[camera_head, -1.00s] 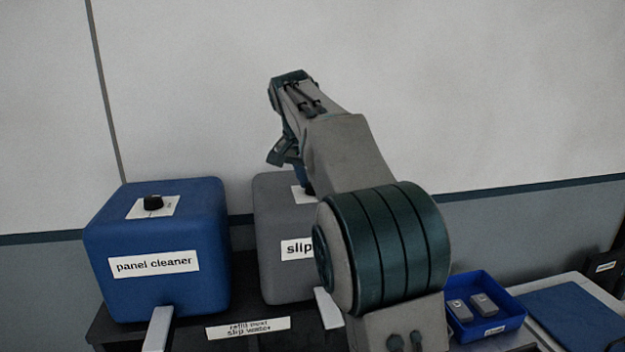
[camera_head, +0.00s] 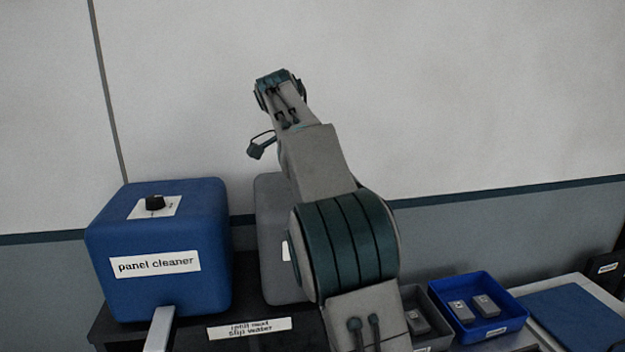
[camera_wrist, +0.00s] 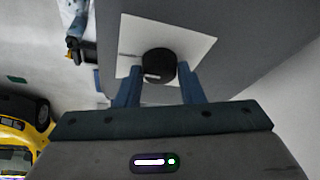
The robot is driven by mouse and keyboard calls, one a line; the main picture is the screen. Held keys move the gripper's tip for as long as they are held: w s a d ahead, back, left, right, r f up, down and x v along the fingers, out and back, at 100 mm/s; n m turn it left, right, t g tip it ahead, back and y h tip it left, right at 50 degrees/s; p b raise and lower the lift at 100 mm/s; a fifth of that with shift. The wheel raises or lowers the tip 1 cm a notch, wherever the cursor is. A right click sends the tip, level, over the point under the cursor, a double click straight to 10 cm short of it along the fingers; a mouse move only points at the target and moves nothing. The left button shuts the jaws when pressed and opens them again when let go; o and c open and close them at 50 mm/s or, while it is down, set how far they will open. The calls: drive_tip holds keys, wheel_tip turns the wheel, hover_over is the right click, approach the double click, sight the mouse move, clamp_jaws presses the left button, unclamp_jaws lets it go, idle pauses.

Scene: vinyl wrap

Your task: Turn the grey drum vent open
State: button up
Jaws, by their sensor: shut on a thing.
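The grey drum (camera_head: 273,240) stands behind my arm in the head view, which hides most of it, including its vent. In the wrist view the grey drum's top (camera_wrist: 235,30) carries a white plate (camera_wrist: 190,45) with a round black vent knob (camera_wrist: 158,66) on it. My gripper (camera_wrist: 160,76) has its two blue fingers on either side of the knob and is shut on it. A small pale mark shows on the knob's near side. In the head view the fingers are hidden behind my arm.
A blue panel cleaner drum (camera_head: 158,250) with its own black knob (camera_head: 155,202) stands to the left on the dark stand. A blue bin (camera_head: 478,308) and a grey bin (camera_head: 428,325) holding grey pieces sit to the right. The wall is close behind.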

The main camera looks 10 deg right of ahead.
drive_tip(key=o, duration=1)
drive_tip(key=shift+r, duration=0.1)
drive_tip(key=shift+v, duration=3.6)
drive_tip(key=shift+a, duration=0.15)
